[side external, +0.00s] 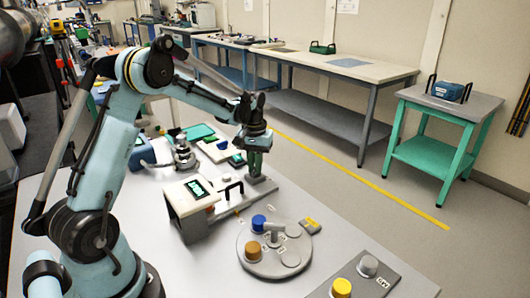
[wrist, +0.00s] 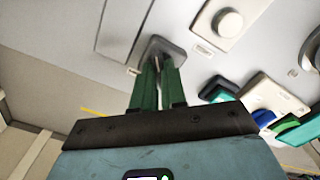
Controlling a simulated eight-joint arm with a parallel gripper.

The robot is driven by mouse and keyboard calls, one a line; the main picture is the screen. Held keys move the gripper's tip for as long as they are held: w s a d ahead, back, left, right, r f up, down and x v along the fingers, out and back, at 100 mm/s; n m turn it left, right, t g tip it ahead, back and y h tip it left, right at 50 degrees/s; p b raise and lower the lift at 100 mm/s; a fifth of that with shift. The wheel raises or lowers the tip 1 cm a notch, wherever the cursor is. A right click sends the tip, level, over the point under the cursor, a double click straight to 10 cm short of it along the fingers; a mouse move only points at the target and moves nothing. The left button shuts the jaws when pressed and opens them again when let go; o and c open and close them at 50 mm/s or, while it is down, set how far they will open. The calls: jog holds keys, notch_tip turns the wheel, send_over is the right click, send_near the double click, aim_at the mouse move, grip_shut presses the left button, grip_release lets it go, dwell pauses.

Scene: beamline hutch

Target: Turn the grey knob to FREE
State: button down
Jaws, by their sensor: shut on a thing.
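My gripper (wrist: 158,72) points down with its green fingers close together in the wrist view. They are shut on a narrow part of what looks like the grey knob, on a dark grey rounded-square base (wrist: 168,44). The fingers hide most of the held part. In the side view my gripper (side external: 254,174) is at the far right end of a grey plate, and its fingers hide the knob there. A small label (wrist: 132,71) lies beside the base; I cannot read it.
A white box with a green display (side external: 197,188) and a black handle (side external: 233,189) stand close by. A round plate (side external: 275,262) carries a blue knob (side external: 258,221) and an orange one (side external: 253,250). In the wrist view a pale round knob (wrist: 229,22) sits on a white panel.

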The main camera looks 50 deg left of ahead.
jog(key=shift+n, duration=0.5)
jog(key=c, duration=1.2)
grip_release()
notch_tip(320, 180, up, 12)
jog(key=shift+r, duration=0.1)
jog(key=s+d+r+m+t, duration=0.35)
jog(key=s+d, duration=0.25)
jog(key=d, duration=0.4)
jog(key=s+d+f+m+t, duration=0.1)
jog(key=s+d, duration=0.1)
jog(key=s+d+f+m+t, duration=0.1)
jog(key=s+d+f+m, duration=0.1)
jog(key=s+d, duration=0.1)
jog(key=s+d+f+m+t, duration=0.1)
jog(key=s+d+m, duration=0.1)
jog(key=s+d, duration=0.1)
jog(key=shift+s+d+f+t, duration=0.15)
jog(key=shift+s+f+t, duration=0.05)
jog(key=shift+f+t, duration=0.15)
